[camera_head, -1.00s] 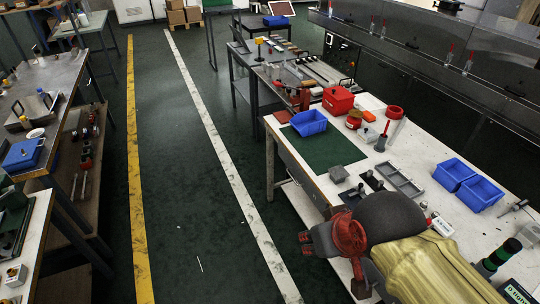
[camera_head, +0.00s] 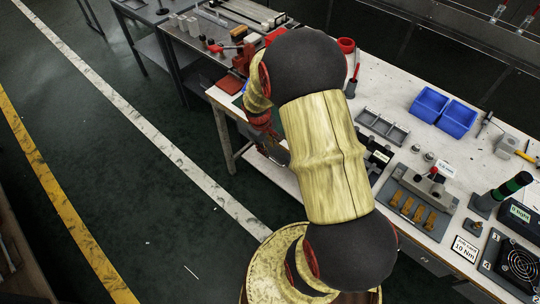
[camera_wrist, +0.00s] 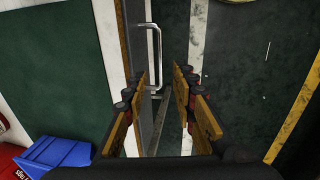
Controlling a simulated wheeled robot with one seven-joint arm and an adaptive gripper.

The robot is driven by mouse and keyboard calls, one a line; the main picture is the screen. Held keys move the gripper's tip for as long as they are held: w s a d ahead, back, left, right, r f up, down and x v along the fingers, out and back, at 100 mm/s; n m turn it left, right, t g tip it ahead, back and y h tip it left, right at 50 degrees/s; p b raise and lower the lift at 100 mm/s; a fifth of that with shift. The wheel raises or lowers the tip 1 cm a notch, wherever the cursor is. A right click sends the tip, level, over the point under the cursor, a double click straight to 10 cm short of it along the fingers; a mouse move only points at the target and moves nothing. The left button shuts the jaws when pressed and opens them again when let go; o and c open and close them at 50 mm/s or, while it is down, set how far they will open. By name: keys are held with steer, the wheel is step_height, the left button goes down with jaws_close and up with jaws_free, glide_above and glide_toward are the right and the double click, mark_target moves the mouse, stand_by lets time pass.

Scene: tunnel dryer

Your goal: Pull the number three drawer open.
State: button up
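My gripper (camera_wrist: 160,70) is open in the wrist view, with its two fingers apart and nothing held. A pale metal bar handle (camera_wrist: 157,45) stands out from a narrow grey front (camera_wrist: 136,40) along the bench edge. The handle shows just beyond the fingertips, nearer the left finger; I cannot tell whether they touch. No number is readable on this front. In the head view my arm crosses the bench's front edge, and my gripper (camera_head: 272,150) is low beside it, partly hidden by the arm. Another grey drawer front (camera_head: 425,260) shows under the bench top at lower right.
The white bench (camera_head: 395,150) holds blue bins (camera_head: 443,112), a grey tray (camera_head: 382,125), a fixture (camera_head: 420,205) and a fan unit (camera_head: 520,264). In the wrist view a blue bin (camera_wrist: 55,155) sits at lower left. The green floor (camera_head: 130,190) left of the bench is clear.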

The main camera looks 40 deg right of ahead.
mark_target(271, 158)
steer(key=f+b, duration=0.1)
steer(key=f, duration=0.1)
steer(key=d+f+b, duration=0.1)
steer(key=f, duration=0.2)
steer(key=f+b, duration=0.1)
steer(key=f, duration=0.1)
steer(key=shift+d+f, duration=0.25)
steer(key=shift+f, duration=0.15)
steer(key=c, duration=0.4)
jaws_close()
